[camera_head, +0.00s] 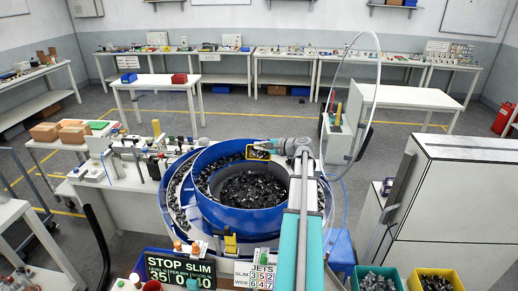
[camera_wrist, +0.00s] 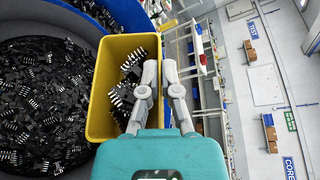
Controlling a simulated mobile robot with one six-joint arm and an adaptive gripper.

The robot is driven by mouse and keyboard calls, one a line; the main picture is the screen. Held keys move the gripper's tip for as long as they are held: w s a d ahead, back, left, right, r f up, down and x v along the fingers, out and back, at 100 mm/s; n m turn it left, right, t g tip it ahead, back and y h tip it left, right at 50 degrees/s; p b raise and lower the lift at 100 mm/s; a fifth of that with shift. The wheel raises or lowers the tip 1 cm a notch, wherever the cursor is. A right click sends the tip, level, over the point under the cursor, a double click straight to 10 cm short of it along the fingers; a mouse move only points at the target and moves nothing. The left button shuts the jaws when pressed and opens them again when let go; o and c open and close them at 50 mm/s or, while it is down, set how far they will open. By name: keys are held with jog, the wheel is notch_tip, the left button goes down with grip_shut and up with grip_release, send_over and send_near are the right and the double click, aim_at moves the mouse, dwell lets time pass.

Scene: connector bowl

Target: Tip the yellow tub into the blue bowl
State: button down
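The yellow tub (camera_wrist: 103,88) is held at the rim of the blue bowl in the wrist view, with black connectors inside it near my fingers. It also shows as a small yellow outline (camera_head: 249,154) at the bowl's back right in the head view. My gripper (camera_wrist: 160,70) is shut on the tub's wall, one finger inside and one outside. It also shows in the head view (camera_head: 268,147). The blue bowl (camera_head: 254,219) holds a wide heap of black connectors. How far the tub is tilted is hard to tell.
A grey cabinet (camera_head: 455,190) stands at the right. Small fixtures crowd the bench left of the bowl. A sign (camera_head: 180,272) stands in front.

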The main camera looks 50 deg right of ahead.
jog(key=shift+s+a+f+n+t+h+b, duration=0.15)
jog(key=shift+n+t+b, duration=0.2)
jog(key=shift+n, duration=0.2)
jog(key=shift+s+a+n+t+h+b, duration=0.15)
jog(key=shift+n+t+b, duration=0.1)
jog(key=shift+n+b, duration=0.25)
jog(key=shift+n+t+b, duration=0.3)
jog(key=shift+n, duration=0.25)
jog(key=shift+a, duration=0.1)
jog(key=shift+w+a+r+m+p, duration=0.2)
jog(key=shift+w+m+p, duration=0.1)
jog(key=shift+w+p, duration=0.1)
jog(key=shift+w+a+r+m+p, duration=0.1)
jog(key=shift+w+r+m+p, duration=0.05)
jog(key=shift+w+m+p, duration=0.2)
jog(key=shift+w+a+r+m+g+p, duration=0.1)
jog(key=shift+w+a+m+g+p, duration=0.3)
jog(key=shift+w+m+g+p, duration=0.3)
jog(key=w+a+r+m+g+p, duration=0.1)
jog(key=w+a+m+p, duration=0.1)
jog(key=m, duration=0.4)
jog(key=w+a+r+m+g+y+p, duration=0.1)
jog(key=w+a+m+g+p, duration=0.1)
jog(key=w+m+p, duration=0.1)
jog(key=shift+w+a+m+p, duration=0.4)
jog(key=shift+w+m, duration=0.5)
jog(key=shift+m, duration=0.45)
